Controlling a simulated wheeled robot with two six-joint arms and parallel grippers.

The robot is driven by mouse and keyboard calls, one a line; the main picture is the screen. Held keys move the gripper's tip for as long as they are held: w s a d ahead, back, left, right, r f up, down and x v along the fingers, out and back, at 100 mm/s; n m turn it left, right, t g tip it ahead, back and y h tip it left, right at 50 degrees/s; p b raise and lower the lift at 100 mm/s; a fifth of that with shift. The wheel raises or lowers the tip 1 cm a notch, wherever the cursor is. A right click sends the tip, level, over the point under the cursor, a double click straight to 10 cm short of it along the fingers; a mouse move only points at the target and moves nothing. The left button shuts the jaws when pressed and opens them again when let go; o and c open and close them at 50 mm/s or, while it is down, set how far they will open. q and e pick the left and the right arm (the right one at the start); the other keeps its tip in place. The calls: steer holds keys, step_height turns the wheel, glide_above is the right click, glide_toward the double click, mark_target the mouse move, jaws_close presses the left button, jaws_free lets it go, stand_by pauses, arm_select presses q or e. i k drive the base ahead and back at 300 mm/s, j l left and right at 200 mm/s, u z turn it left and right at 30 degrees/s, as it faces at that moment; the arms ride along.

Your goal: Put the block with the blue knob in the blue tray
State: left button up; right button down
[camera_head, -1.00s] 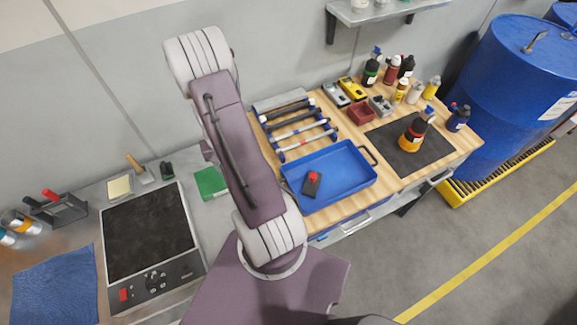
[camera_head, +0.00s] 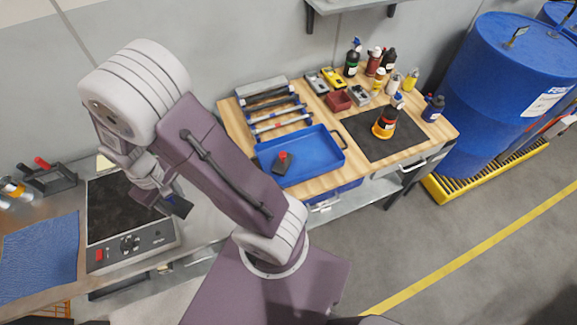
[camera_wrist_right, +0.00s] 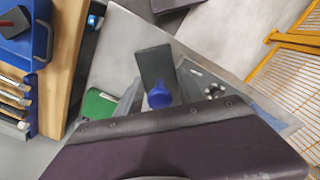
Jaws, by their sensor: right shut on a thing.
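My right gripper (camera_head: 164,196) is shut on a dark block with a blue knob (camera_wrist_right: 158,95). In the right wrist view the block sits between the two fingers, with the knob facing the camera. In the head view the held block (camera_head: 179,207) is a small dark shape in the air by the hot plate's right edge. The blue tray (camera_head: 320,165) lies on the wooden bench, right of the gripper and beyond my arm. A dark block with a red knob (camera_head: 281,164) stands in the tray. My left gripper is not in view.
The black-topped hot plate (camera_head: 117,207) and a blue cloth (camera_head: 42,252) are on the left counter. Silver and dark tools (camera_head: 275,122) lie behind the tray. Bottles (camera_head: 376,62) and a black mat (camera_head: 404,143) are to its right. The tray's right part is clear.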

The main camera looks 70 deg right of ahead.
mark_target(315, 153)
steer(key=k+l+u, duration=0.1)
steer(key=k+l, duration=0.3)
steer(key=l, duration=0.2)
steer(key=k+l, duration=0.4)
steer(key=l, duration=0.15)
steer(key=k+l+u, duration=0.15)
steer(key=k+l, duration=0.2)
steer(key=l, duration=0.4)
